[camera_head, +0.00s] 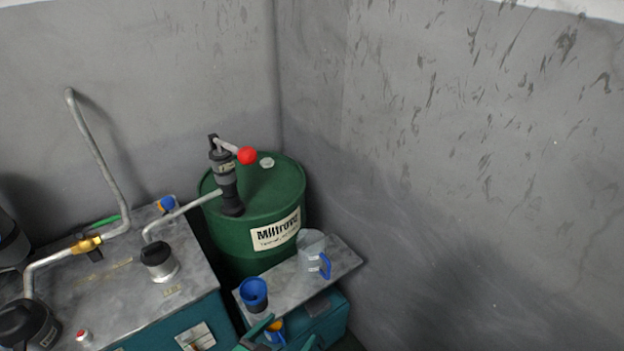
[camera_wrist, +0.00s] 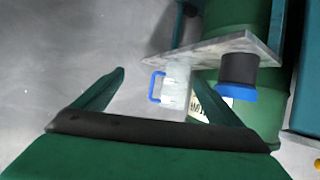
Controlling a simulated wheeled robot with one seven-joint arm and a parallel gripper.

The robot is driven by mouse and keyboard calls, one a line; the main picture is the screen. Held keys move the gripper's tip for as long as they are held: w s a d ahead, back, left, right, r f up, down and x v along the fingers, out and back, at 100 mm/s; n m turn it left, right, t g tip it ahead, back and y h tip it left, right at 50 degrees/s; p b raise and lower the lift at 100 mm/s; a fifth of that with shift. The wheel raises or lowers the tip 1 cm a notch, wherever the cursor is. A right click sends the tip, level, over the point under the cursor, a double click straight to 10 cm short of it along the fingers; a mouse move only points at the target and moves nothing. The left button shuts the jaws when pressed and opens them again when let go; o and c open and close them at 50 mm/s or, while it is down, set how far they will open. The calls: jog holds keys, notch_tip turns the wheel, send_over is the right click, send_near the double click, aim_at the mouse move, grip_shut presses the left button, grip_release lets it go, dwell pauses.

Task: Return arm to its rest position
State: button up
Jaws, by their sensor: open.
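My gripper (camera_head: 265,341) shows only in part at the bottom edge of the head view, as green fingers in front of the small shelf. In the wrist view my gripper (camera_wrist: 160,82) is open, with its two green fingers spread and nothing held between them. A clear jug with a blue handle (camera_head: 311,246) stands on the shelf. It also shows in the wrist view (camera_wrist: 177,88), upside down in the picture, beyond the fingers and apart from them. Most of my arm is out of view.
The grey shelf (camera_head: 340,262) also carries a dark cup with a blue funnel top (camera_head: 254,293). A green drum (camera_head: 235,245) with a hand pump (camera_head: 226,180) stands behind. A metal-topped unit with pipes (camera_head: 115,290) is at left. Grey walls close the corner; the right side looks clear.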

jog(key=s+d+f+n+t+y, duration=0.1)
jog(key=s+f+n+y, duration=0.2)
jog(key=s, duration=0.4)
jog(key=s+f+n+y, duration=0.2)
jog(key=s+f+y, duration=0.1)
jog(key=s, duration=0.5)
jog(key=s+d+r+t, duration=0.3)
jog(key=s+d+r, duration=0.2)
jog(key=s+r, duration=0.7)
jog(key=shift+s+d, duration=0.15)
jog(key=shift+d, duration=0.05)
